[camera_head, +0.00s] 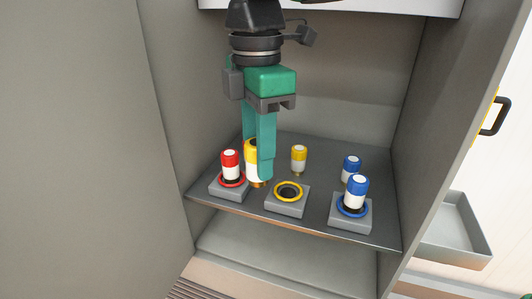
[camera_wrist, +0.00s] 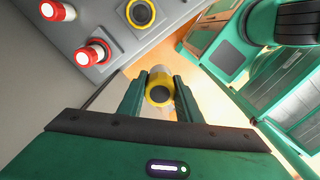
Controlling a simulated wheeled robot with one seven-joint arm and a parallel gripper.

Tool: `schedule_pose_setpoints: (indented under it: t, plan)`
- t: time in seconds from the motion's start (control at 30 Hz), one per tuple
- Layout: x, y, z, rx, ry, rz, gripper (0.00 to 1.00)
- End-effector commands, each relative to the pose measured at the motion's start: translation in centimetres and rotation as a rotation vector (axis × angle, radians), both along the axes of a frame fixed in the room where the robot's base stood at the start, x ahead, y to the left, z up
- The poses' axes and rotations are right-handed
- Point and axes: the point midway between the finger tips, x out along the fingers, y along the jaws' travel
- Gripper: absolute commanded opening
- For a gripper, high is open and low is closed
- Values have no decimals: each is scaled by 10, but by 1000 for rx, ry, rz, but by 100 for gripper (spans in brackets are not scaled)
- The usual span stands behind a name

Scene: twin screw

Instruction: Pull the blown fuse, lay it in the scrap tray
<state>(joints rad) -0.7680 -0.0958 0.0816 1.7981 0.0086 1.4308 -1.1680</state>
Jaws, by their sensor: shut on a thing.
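My gripper (camera_head: 259,168) is shut on a yellow-and-white fuse (camera_head: 250,158), held upright just above the shelf, left of the yellow-ringed socket. In the wrist view the fuse (camera_wrist: 158,88) sits between the two fingers (camera_wrist: 160,101), its dark round end facing the camera. The yellow-ringed socket (camera_head: 287,193) is empty, and it also shows in the wrist view (camera_wrist: 140,13). A second yellow fuse (camera_head: 299,158) stands on the shelf behind that socket. A shallow grey tray (camera_head: 480,247) is at the right, outside the cabinet wall; the part of it that shows is empty.
A red fuse (camera_head: 231,165) stands in the red-ringed socket close left of my gripper; another red fuse (camera_wrist: 57,11) shows in the wrist view. A blue fuse (camera_head: 356,188) is in its socket, another (camera_head: 351,168) behind it. The cabinet's right wall (camera_head: 435,130) stands between shelf and tray.

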Motion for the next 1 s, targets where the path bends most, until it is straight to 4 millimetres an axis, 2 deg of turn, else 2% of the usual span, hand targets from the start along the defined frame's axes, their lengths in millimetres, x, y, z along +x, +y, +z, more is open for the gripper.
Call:
schedule_pose_setpoints:
  t: [1.0]
  plan:
    - [0, 0, 27, 1, 0, 0, 0]
